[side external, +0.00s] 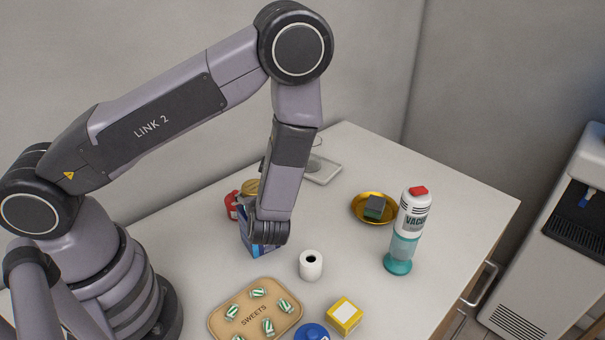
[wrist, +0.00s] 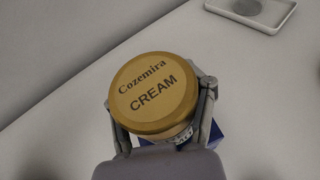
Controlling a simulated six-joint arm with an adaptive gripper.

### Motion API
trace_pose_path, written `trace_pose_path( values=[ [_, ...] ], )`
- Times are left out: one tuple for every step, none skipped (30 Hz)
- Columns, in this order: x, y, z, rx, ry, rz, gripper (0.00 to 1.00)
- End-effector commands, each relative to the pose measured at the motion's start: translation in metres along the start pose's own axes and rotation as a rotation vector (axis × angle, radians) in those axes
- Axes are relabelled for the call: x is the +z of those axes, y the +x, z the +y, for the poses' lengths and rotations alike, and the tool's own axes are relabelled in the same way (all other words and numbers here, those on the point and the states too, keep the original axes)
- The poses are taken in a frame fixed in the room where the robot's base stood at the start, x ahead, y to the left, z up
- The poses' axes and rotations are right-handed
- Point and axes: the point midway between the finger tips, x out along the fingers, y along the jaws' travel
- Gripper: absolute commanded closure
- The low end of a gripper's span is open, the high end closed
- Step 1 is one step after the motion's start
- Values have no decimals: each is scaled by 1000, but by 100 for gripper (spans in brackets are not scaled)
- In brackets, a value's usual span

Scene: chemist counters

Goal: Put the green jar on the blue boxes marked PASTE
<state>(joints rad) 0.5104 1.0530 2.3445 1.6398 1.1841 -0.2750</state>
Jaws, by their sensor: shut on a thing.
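A round jar (wrist: 155,92) with a gold lid reading "Cozemira CREAM" fills the middle of the wrist view. My gripper (wrist: 160,104) is shut on it, with one finger on each side. The lid hides most of the jar's body, so I cannot tell whether it is green. A blue corner (wrist: 208,150) shows below the jar in the wrist view. I cannot tell whether jar and boxes touch.
A red item (side external: 232,205) stands close behind the boxes. A white roll (side external: 311,265), a sweets tray (side external: 216,322), a yellow box (side external: 344,316) and a blue item (side external: 311,333) are nearer the front. A gold dish (side external: 356,212) and vacuum bottle (side external: 405,235) stand right.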

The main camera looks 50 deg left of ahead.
Motion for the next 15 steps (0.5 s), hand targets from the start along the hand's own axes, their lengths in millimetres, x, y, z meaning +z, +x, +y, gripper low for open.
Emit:
trace_pose_path(
  values=[
    [-2, 1, 0, 0, 0, 0, 88],
    [-2, 1, 0, -1, -1, 0, 88],
    [-2, 1, 0, -1, -1, 0, 88],
    [-2, 1, 0, -1, -2, 0, 88],
    [-2, 1, 0, -1, -2, 0, 88],
    [-2, 1, 0, -1, -2, -1, 88],
    [-2, 1, 0, -1, -2, -1, 88],
    [-2, 1, 0, -1, -1, -1, 88],
    [-2, 1, 0, -1, -1, -1, 88],
    [-3, 2, 0, -1, -1, -1, 88],
    [-4, 2, 0, -1, -1, -1, 88],
    [-5, 2, 0, -1, -1, 0, 49],
    [-5, 2, 0, -1, -2, 0, 45],
    [-5, 2, 0, -1, -2, 0, 41],
    [-4, 2, 0, -1, -2, 0, 36]
  ],
)
